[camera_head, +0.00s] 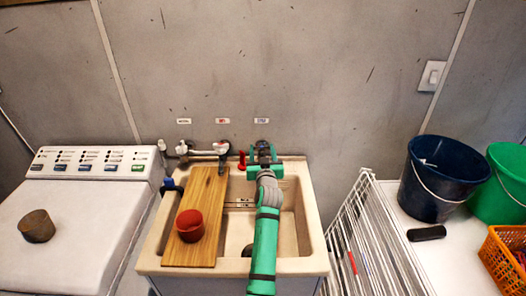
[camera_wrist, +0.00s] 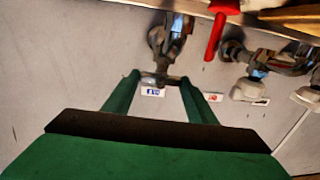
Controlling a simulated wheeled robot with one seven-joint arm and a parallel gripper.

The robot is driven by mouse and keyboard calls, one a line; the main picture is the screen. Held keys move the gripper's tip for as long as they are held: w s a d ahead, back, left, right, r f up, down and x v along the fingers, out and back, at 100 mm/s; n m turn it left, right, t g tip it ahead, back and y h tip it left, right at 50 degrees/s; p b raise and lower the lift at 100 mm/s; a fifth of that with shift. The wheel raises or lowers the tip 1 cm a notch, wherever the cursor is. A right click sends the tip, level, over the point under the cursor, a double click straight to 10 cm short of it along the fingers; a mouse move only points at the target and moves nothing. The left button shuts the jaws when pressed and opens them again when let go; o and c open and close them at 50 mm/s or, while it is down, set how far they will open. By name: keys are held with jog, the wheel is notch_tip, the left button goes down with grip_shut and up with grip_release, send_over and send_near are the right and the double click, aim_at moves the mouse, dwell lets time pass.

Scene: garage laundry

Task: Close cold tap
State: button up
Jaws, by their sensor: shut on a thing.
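The cold tap (camera_head: 262,145) is on the wall above the sink, under a small label with blue print (camera_head: 262,120). In the wrist view, the cold tap's metal body (camera_wrist: 172,38) hangs at the upper middle. My gripper (camera_head: 264,158) reaches over the sink from the front. In the wrist view, its green fingers (camera_wrist: 160,78) stand on either side of the tap's small handle and are shut on it. The fingers and wrist hide part of the tap in the head view. I cannot tell how far the handle is turned.
Other taps and pipework (camera_head: 205,150) sit to the left, with a red piece (camera_head: 241,160) close beside my gripper. A wooden board (camera_head: 208,200) bearing a red cup (camera_head: 190,225) spans the sink's left side (camera_head: 300,180). A white drying rack (camera_head: 365,235) stands right.

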jog(key=shift+m+h, duration=0.5)
jog(key=shift+h, duration=0.3)
jog(key=shift+a, duration=0.1)
jog(key=o, duration=1.1)
jog(key=shift+c, duration=0.2)
jog(key=shift+a, duration=0.1)
jog(key=shift+s, duration=0.2)
jog(key=s, duration=1)
jog(key=shift+s, duration=0.2)
